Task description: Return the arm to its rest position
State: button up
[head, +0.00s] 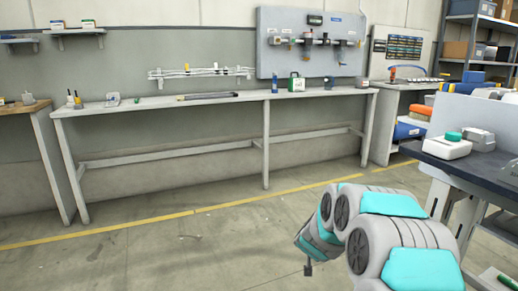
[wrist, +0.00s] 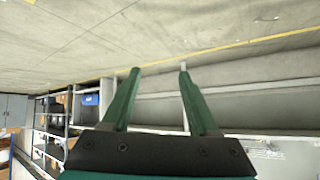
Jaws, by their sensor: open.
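My gripper (wrist: 160,70) is open and empty in the wrist view, its two green fingers apart with only floor and wall behind them. In the head view my grey and teal arm is folded at the lower right, over the concrete floor. The gripper's fingers cannot be made out there. No ingots can be made out in either view.
A long workbench (head: 222,97) stands along the back wall. A dark-topped table (head: 480,170) with a white and green device (head: 447,146) stands close to my arm at the right. A shelf rack (head: 484,40) stands at the far right. The floor (head: 190,250) at the left is clear.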

jog(key=s+a+r+n+g+y, duration=0.1)
jog(key=s+a+r+g, duration=0.15)
jog(key=s, duration=0.45)
jog(key=s+a+r+n+g+y, duration=0.1)
jog(key=s+a+r+y, duration=0.15)
jog(key=s, duration=0.45)
jog(key=s+a+r+n+g, duration=0.1)
jog(key=s+a+r, duration=0.2)
jog(key=s, duration=0.3)
jog(key=s+d+r+g+h, duration=0.1)
jog(key=s+d+g, duration=0.2)
jog(key=s, duration=1.4)
jog(key=s+d+r+g+h, duration=0.1)
jog(key=s+d+g, duration=0.3)
jog(key=s, duration=1.2)
jog(key=shift+s+r, duration=0.3)
jog(key=shift+s, duration=0.05)
